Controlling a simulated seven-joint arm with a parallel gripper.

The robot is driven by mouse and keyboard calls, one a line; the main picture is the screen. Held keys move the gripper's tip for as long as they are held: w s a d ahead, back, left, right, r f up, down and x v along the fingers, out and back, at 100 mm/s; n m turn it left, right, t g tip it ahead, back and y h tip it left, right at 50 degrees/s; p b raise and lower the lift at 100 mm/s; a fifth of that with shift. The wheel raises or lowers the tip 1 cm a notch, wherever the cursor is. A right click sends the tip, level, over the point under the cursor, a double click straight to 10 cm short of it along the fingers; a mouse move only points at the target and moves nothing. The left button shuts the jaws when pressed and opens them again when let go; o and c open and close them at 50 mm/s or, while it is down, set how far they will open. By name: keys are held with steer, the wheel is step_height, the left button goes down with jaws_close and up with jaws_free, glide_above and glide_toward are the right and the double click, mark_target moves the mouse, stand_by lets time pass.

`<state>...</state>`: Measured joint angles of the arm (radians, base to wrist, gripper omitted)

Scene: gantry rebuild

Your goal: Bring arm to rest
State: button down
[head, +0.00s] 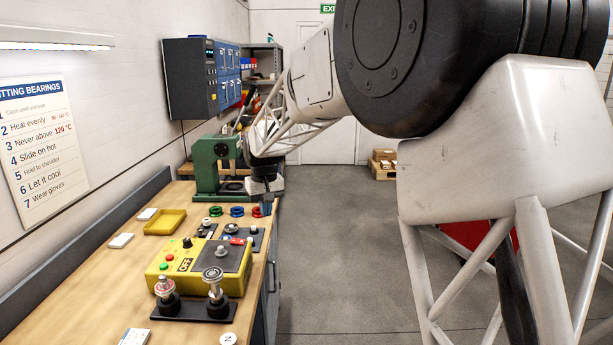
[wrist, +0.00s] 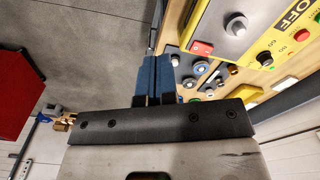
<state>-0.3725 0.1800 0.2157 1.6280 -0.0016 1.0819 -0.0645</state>
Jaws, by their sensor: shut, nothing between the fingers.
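My gripper (head: 266,207) hangs at the right edge of the wooden bench (head: 98,284), just right of a row of coloured rings, in the head view. In the wrist view its two blue fingers (wrist: 157,72) are together with nothing between them. My white lattice arm reaches in from the upper right of the head view and bends down to the gripper. The fingertips are small in the head view, and I cannot tell whether they clear the bench top.
A yellow control box (head: 202,265) and a black stand with two posts (head: 191,312) are on the near bench. A green press (head: 219,163) stands behind the gripper. A yellow tray (head: 165,222) lies left. The floor (head: 335,240) right of the bench is clear.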

steer(key=s+d+r+m+t, duration=0.1)
steer(key=s+d+r, duration=0.2)
steer(key=s+d, duration=0.75)
steer(key=s+d+r+m, duration=0.2)
steer(key=s+d+r, duration=0.1)
steer(key=s+d, duration=0.8)
steer(key=s+d+f, duration=0.2)
steer(key=s+d, duration=0.1)
steer(key=s, duration=0.5)
steer(key=s+d+f+m, duration=0.1)
steer(key=s+d+f, duration=0.1)
steer(key=s, duration=0.7)
steer(key=s+d+f+m+t, duration=0.1)
steer(key=s+d, duration=0.3)
steer(key=s, duration=0.4)
steer(key=shift+s+f, duration=0.4)
steer(key=shift+f, duration=0.3)
